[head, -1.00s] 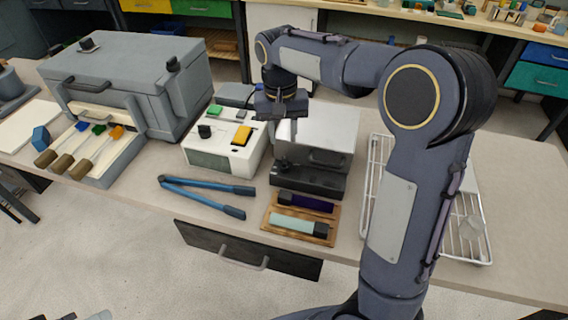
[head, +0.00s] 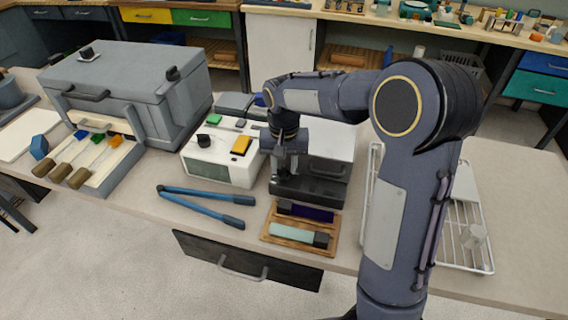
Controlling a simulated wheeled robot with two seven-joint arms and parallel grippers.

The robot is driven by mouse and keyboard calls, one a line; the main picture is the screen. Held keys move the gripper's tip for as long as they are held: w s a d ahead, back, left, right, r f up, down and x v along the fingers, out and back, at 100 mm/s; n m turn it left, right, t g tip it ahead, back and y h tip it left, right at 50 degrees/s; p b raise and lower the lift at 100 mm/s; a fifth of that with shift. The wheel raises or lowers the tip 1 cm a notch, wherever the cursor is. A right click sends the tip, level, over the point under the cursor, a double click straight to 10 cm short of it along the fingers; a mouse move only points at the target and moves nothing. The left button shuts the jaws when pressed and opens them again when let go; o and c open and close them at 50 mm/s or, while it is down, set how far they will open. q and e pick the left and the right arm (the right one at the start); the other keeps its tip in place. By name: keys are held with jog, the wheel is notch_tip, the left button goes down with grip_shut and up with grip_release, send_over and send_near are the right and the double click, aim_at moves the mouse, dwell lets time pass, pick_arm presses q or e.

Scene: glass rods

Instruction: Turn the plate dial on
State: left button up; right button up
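A white control box (head: 222,164) stands on the bench with a black round knob (head: 203,140), a green button and a yellow switch (head: 241,145) on top. A silver box (head: 328,143) with a dark lower front (head: 308,190) stands right of it, partly behind my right arm. I cannot tell which of these carries the plate dial; no dial marking is readable. My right gripper (head: 281,168) points down between the control box and the silver box, right of the yellow switch. Its fingers are small and dark, so their opening is unclear. My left gripper is out of view.
Blue-handled tongs (head: 205,204) lie in front of the control box. A wooden tray (head: 283,245) with a dark and a pale-green piece lies right of them. A large grey lidded box (head: 135,85) stands left. A wire rack (head: 480,262) lies right, partly behind my arm.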

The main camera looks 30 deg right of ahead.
grip_shut()
jog(key=shift+m, duration=0.3)
jog(key=m+p, duration=0.1)
jog(key=m, duration=0.3)
jog(key=shift+r+p, duration=0.1)
jog(key=shift+p, duration=0.25)
jog(key=shift+m+p, duration=0.55)
jog(key=shift+m, duration=1.55)
jog(key=shift+o, duration=0.4)
grip_release()
